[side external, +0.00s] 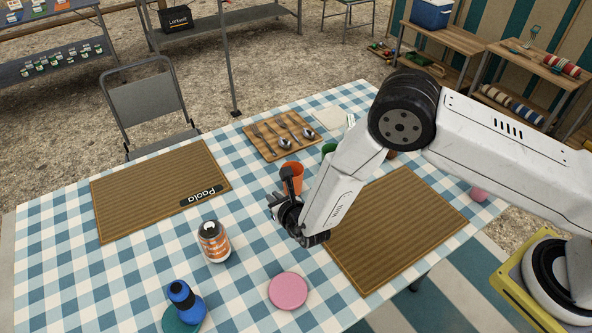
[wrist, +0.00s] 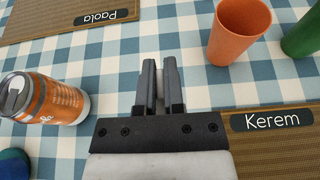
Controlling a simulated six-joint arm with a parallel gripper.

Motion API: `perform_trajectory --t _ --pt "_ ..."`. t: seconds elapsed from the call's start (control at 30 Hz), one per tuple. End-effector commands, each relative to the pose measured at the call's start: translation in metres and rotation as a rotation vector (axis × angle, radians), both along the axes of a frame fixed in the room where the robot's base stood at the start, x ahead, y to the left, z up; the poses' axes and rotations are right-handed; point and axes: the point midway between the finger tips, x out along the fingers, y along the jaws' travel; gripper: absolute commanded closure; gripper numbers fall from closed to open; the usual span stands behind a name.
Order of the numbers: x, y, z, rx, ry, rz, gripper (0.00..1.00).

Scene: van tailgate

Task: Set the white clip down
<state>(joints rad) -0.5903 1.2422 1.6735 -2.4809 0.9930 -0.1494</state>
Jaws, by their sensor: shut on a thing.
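My gripper (wrist: 160,72) is shut on the white clip (wrist: 160,90). Only a narrow pale strip of the clip shows between the two dark fingers in the wrist view; the rest is hidden by them. In the side view my gripper (side external: 274,203) is over the blue-and-white checked tablecloth (side external: 250,238), between the orange can and the orange cup. The clip cannot be made out there. I cannot tell whether it touches the cloth.
An orange can (side external: 213,241) stands left of my gripper, an orange cup (wrist: 238,32) and green cup (wrist: 303,32) to the right. Woven mats labelled Paola (side external: 150,190) and Kerem (wrist: 275,148) lie either side. A pink disc (side external: 288,291) lies in front. Checked cloth between is bare.

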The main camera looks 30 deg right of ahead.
Motion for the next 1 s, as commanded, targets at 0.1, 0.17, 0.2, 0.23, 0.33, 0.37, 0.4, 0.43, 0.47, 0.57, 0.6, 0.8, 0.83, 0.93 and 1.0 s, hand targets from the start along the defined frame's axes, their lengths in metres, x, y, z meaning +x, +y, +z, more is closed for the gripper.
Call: perform_trajectory --t 0.1,0.17,0.2,0.23,0.33,0.37,0.4,0.43,0.47,0.57,0.6,0.8,0.83,0.93,1.0 --pt "0.009 0.003 -0.013 0.000 0.000 -0.001 1.00" --pt "0.013 0.005 -0.017 -0.001 0.000 0.000 1.00" --pt "0.015 0.006 -0.020 0.000 0.000 0.000 1.00" --pt "0.016 0.006 -0.022 0.000 0.000 -0.001 1.00" --pt "0.020 0.007 -0.026 0.000 -0.001 -0.001 1.00" --pt "0.021 0.008 -0.027 0.000 -0.001 -0.001 1.00" --pt "0.021 0.008 -0.027 0.000 -0.001 -0.001 1.00" --pt "0.022 0.008 -0.028 0.000 -0.001 -0.001 1.00" --pt "0.022 0.008 -0.028 0.000 -0.001 0.000 1.00" --pt "0.022 0.008 -0.028 0.000 -0.001 0.000 1.00" --pt "0.022 0.008 -0.028 0.000 -0.001 0.000 1.00" --pt "0.026 0.009 -0.036 -0.001 0.000 0.000 1.00" --pt "0.025 0.009 -0.039 -0.001 0.001 -0.001 1.00" --pt "0.025 0.009 -0.048 -0.001 0.001 0.000 1.00" --pt "0.025 0.010 -0.055 -0.001 0.000 0.000 1.00"
